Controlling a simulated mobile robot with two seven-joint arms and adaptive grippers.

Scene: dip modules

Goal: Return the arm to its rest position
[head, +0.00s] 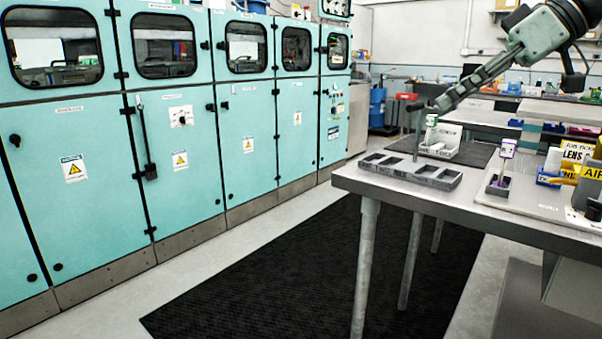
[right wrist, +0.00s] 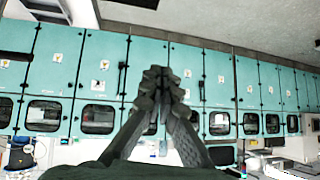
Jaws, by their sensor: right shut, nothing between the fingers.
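My right gripper (head: 428,106) reaches in from the upper right in the head view, above the table. Its fingers are shut with nothing between them; the right wrist view shows the closed fingertips (right wrist: 156,78) against the teal cabinets. A grey tray with several compartments (head: 411,171) lies on the table's near left corner, below the gripper. A thin dark upright rod (head: 417,135) shows between the fingertips and the tray; I cannot tell what it belongs to. My left gripper is not in view.
Teal cabinets (head: 190,150) line the left. The dark floor mat (head: 290,270) is clear.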

